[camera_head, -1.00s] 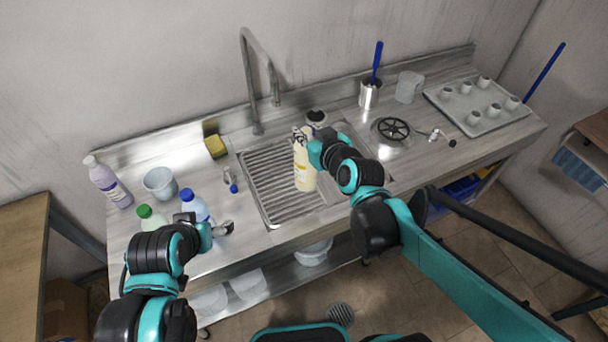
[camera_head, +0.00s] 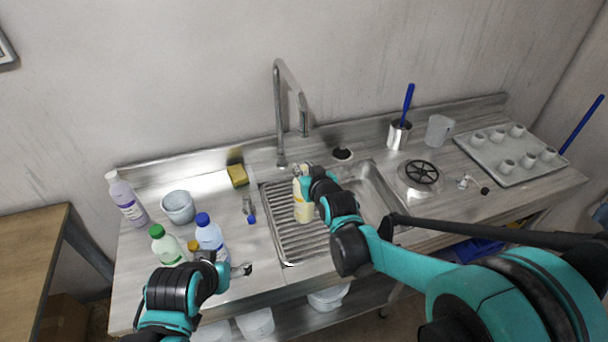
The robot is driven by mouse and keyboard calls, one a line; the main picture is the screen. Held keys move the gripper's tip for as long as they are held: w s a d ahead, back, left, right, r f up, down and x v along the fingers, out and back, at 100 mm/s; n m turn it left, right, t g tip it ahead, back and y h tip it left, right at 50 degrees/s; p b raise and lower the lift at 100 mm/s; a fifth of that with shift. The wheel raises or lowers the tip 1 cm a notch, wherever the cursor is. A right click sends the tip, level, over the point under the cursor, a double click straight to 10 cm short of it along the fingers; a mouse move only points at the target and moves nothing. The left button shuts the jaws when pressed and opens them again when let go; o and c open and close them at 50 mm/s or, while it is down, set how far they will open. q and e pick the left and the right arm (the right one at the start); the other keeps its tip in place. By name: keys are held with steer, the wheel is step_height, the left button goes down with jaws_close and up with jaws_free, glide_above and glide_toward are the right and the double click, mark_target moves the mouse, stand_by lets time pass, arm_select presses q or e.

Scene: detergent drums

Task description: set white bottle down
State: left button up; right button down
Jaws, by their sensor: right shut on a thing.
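The white bottle (camera_head: 303,209), cream-white with a yellow label, is upright over the ribbed drainboard (camera_head: 284,228) left of the sink basin. I cannot tell whether its base touches the ribs. My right gripper (camera_head: 303,180) is shut on its upper part, and my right arm partly hides the bottle's right side. My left gripper (camera_head: 236,269) is at the front left of the counter, in front of the blue-capped bottle. Its fingers are too small to tell how far apart they are.
Blue-capped (camera_head: 211,236) and green-capped (camera_head: 166,245) bottles, a grey bucket (camera_head: 179,207) and a purple-labelled bottle (camera_head: 127,199) crowd the left. A yellow sponge (camera_head: 237,175) lies behind. The tap (camera_head: 279,120) rises behind the drainboard. A cup tray (camera_head: 508,156) is at the right.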

steer(key=shift+w+f, duration=0.1)
steer(key=shift+f, duration=0.5)
steer(key=shift+f+b, duration=0.5)
steer(key=shift+b, duration=0.05)
steer(key=c, duration=1.3)
jaws_free()
steer(key=shift+c, duration=0.2)
